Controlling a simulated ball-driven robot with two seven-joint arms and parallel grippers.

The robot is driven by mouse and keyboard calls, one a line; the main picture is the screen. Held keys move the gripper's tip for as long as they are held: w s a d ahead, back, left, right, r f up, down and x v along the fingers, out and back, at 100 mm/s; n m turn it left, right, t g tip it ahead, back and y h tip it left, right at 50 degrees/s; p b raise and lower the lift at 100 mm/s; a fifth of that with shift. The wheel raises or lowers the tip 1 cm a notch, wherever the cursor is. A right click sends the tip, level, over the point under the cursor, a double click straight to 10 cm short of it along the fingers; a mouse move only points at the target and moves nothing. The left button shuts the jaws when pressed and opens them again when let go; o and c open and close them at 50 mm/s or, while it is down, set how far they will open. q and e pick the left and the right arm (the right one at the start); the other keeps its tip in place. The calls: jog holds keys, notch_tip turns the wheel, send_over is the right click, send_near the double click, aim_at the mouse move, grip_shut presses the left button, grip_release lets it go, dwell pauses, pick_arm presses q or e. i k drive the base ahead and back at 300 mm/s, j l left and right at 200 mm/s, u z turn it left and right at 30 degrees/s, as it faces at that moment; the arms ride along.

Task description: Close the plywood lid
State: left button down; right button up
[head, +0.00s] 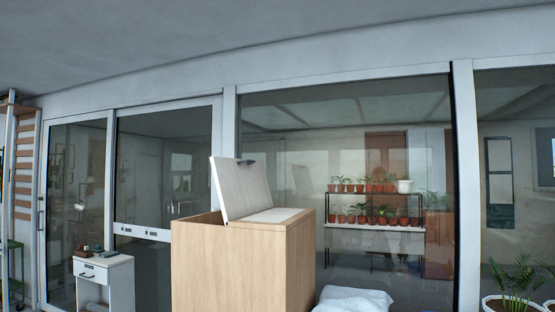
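A tall box (235,268) with light wood-grain sides stands in the middle of the head view, close to me. Its lid (242,188), a pale panel, is raised and tilted up from the top of the box, so the box is open. A pale flat strip (272,215) covers the right part of the box's top. The inside of the box is hidden behind its front wall. Neither of my grippers shows in this view.
A white side cabinet (104,280) with small items on top stands left of the box. A white bundle (353,299) lies at its right foot. A potted palm (515,285) is at the far right. Glass doors (165,165) and windows run behind; a plant rack (375,222) shows in the glass.

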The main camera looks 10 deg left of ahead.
aim_at(243, 188)
jog(key=i+l+z, duration=0.1)
jog(key=i+l, duration=0.7)
jog(key=l, duration=0.15)
jog(key=k+l+z, duration=0.05)
